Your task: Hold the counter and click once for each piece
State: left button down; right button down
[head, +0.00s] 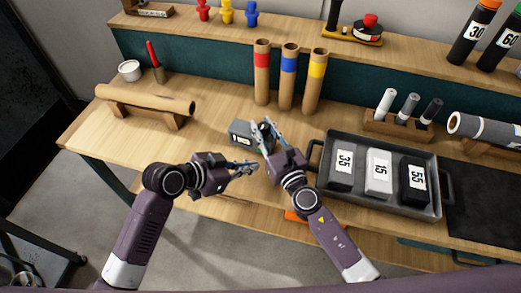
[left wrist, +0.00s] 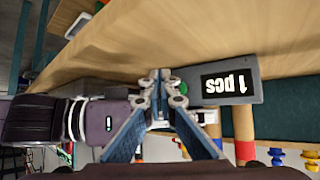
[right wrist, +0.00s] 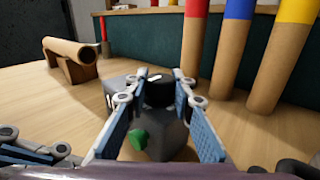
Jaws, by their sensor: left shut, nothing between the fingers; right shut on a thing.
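The counter (head: 241,133) is a small dark grey box on the wooden table. Its display reads "1 pcs" in the left wrist view (left wrist: 228,86), and a green button (left wrist: 178,87) sits at its end. The green button also shows in the right wrist view (right wrist: 138,139). My right gripper (head: 262,125) is shut on the counter, its fingers on either side of the body (right wrist: 165,140). My left gripper (head: 254,168) is shut and empty, in front of the counter near the button end. Whether its tips touch the button is not clear.
Three upright cardboard tubes with red (head: 262,75), blue (head: 288,78) and yellow (head: 315,82) bands stand behind the counter. A grey tray (head: 436,205) with blocks marked 35, 15 and 55 is close on the right. A brown roll (head: 145,99) lies on a stand at left.

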pick_arm(q)
jog(key=shift+s+a, duration=0.3)
jog(key=shift+s, duration=0.35)
jog(key=shift+s+a, duration=0.25)
jog(key=shift+s, duration=0.35)
dwell(0.9)
jog(key=s, duration=0.1)
jog(key=s+a, duration=0.1)
jog(key=s, duration=0.1)
jog(key=shift+s+a, duration=0.3)
jog(key=shift+a, duration=0.05)
jog(key=shift+w+d, duration=0.1)
jog(key=shift+w, duration=0.1)
jog(key=shift+w+d, duration=0.6)
jog(key=shift+w, duration=0.7)
jog(key=shift+w+d, duration=0.55)
jog(key=shift+w, duration=0.75)
jog(key=shift+w+d, duration=0.6)
jog(key=shift+w, duration=0.7)
jog(key=shift+w, duration=0.1)
jog(key=shift+w+d, duration=0.2)
jog(key=shift+w, duration=0.1)
